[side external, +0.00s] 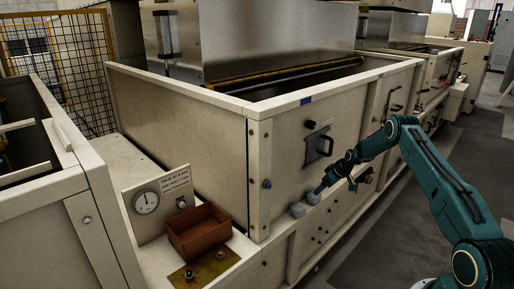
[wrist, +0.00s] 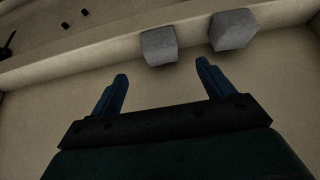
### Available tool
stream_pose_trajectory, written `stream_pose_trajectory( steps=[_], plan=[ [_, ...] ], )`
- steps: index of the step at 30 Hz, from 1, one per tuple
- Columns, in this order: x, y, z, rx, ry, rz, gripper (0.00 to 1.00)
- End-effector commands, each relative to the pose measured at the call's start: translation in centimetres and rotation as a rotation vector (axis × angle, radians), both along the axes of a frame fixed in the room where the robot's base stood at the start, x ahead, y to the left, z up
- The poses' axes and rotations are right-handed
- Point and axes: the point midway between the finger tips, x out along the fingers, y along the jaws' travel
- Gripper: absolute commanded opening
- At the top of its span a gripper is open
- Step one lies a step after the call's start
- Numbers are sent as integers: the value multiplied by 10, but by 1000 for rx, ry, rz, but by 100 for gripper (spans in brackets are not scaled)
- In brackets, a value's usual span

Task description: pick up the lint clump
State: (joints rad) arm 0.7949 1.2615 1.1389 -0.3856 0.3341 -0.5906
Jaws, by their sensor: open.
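Two grey, blocky lint clumps sit side by side on the narrow cream ledge at the foot of the machine's front panel. In the side external view one clump (side external: 298,210) is to the left and lower, and the other (side external: 313,197) is just right of it. In the wrist view one clump (wrist: 159,46) lies ahead of the gap between my fingertips, and the other (wrist: 233,30) is further right. My gripper (side external: 335,187) is open and empty, close to the clumps. Its blue fingers (wrist: 162,71) are spread apart and do not enclose either clump.
The cream hopper (side external: 185,125) with a handled front door (side external: 318,147) rises behind the ledge. A red-brown open box (side external: 199,232), a round gauge (side external: 146,202) and a brass plate (side external: 205,270) are at left. Grey floor (side external: 372,245) is open below my arm.

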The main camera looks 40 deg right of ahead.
Motion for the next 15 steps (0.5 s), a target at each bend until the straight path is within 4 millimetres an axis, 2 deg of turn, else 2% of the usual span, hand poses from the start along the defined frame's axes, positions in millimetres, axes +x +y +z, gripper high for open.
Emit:
stream_pose_trajectory(
  steps=[6, 15],
  plan=[
    [12, 1, -22, 0, 1, 1, 80],
    [19, 1, -34, 1, 1, 0, 80]
  ],
)
